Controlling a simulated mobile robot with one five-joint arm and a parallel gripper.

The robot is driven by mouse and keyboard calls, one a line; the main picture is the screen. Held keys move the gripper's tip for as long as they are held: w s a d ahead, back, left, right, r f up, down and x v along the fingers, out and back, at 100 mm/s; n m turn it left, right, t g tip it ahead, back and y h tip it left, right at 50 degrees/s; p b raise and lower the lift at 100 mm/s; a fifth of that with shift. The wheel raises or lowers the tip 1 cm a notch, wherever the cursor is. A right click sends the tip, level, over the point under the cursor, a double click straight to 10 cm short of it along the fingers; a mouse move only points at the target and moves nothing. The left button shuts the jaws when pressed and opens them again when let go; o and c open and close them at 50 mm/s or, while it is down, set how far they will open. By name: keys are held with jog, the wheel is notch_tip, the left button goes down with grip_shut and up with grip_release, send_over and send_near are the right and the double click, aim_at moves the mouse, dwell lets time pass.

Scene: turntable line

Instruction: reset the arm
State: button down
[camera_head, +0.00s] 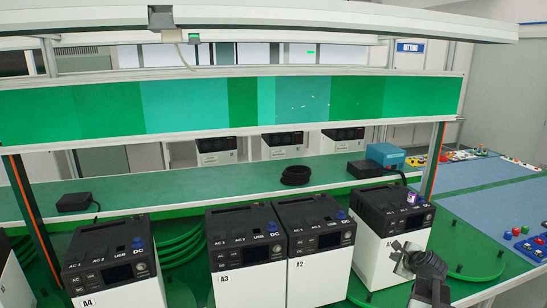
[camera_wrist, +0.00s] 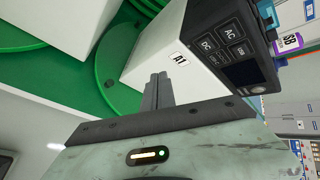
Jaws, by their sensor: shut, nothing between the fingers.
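My gripper (camera_head: 405,258) is at the lower right of the head view, in front of the white lower part of the rightmost power unit (camera_head: 383,213). In the wrist view my gripper (camera_wrist: 158,78) is shut with its fingers together and nothing between them. The fingertips point toward the white side of the unit labelled A1 (camera_wrist: 165,48); I cannot tell whether they touch it. A purple-topped item (camera_head: 411,198) sits on top of this unit in the head view.
Units A2 (camera_head: 318,262), A3 (camera_head: 245,265) and A4 (camera_head: 117,272) stand left of it on the green table. A black coil (camera_head: 296,175) and a blue box (camera_head: 385,155) lie on the shelf behind. A blue mat with small parts (camera_head: 510,215) is at the right.

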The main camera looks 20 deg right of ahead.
jog(key=w+a+f+n+g+y, duration=0.3)
jog(key=a+n, duration=0.4)
jog(key=a, duration=0.8)
jog(key=a+f+n+g+y, duration=0.2)
jog(key=a+f+n, duration=0.45)
jog(key=a, duration=0.85)
jog(key=s+a+n+g+h, duration=0.1)
jog(key=s+a+n+g, duration=0.1)
jog(key=s+a+n, duration=0.2)
jog(key=s+a+f+n+g, duration=0.1)
jog(key=s+a+n+g, duration=0.2)
jog(key=a+n, duration=0.6)
jog(key=s+a, duration=0.2)
jog(key=a, duration=0.2)
jog(key=shift+f+g+h+b, duration=0.2)
jog(key=shift+g+h+b, duration=0.1)
jog(key=shift+h+b, duration=0.1)
